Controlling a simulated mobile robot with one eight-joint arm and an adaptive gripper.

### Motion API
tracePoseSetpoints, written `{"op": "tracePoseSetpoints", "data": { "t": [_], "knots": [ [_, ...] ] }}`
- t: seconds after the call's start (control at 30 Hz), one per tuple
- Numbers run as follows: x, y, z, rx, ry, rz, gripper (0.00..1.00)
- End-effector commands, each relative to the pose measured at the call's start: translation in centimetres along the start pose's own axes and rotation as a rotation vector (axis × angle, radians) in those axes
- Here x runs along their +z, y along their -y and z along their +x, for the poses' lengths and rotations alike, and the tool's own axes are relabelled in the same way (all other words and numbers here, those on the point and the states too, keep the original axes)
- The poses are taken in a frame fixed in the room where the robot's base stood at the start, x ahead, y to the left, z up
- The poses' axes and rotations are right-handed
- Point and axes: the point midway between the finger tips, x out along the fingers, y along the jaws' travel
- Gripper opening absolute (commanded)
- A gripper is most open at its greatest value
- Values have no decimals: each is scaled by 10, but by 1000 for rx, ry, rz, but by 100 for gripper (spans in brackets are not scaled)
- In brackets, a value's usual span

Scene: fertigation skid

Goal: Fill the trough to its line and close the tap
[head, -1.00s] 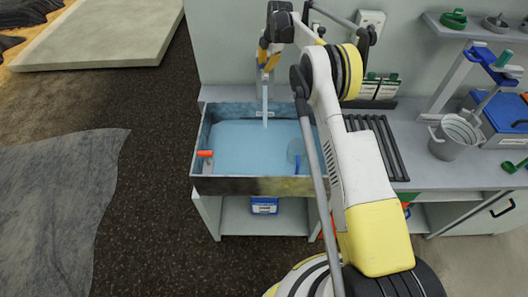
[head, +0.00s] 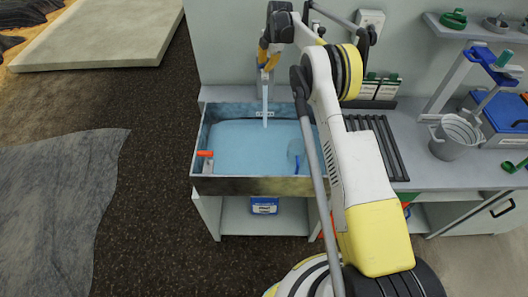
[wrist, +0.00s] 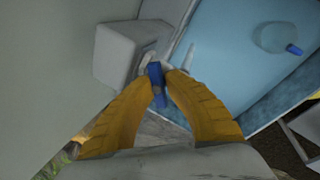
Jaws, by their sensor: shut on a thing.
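The trough (head: 199,135) is a grey open tank with blue-tinted water (head: 250,148) in it. A pale stream (head: 265,105) runs down from the tap into the water. A small white marked plate (head: 265,114) sits on the trough's back wall, just above the water surface; I cannot read its marks. In the wrist view, the yellow fingers of my gripper (wrist: 160,84) are shut on the tap's blue handle (wrist: 157,82). In the head view my gripper (head: 266,68) is above the trough's back edge, and the arm partly hides the tap.
An orange-tipped fitting (head: 205,154) stands at the trough's left side. A clear round object with a blue part (head: 295,150) is at its right, also in the wrist view (wrist: 275,38). A black rack (head: 378,140), a grey bucket (head: 452,140) and a blue box (head: 505,115) are on the right.

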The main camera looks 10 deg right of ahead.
Motion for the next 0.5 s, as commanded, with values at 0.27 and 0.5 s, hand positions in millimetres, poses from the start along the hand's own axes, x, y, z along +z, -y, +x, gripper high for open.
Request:
{"op": "tracePoseSetpoints", "data": {
  "t": [0.27, 0.5],
  "knots": [
    [-2, -3, 0, 7, 0, -1, 0],
    [-3, -3, 2, 6, 53, 168, 0]
  ]
}}
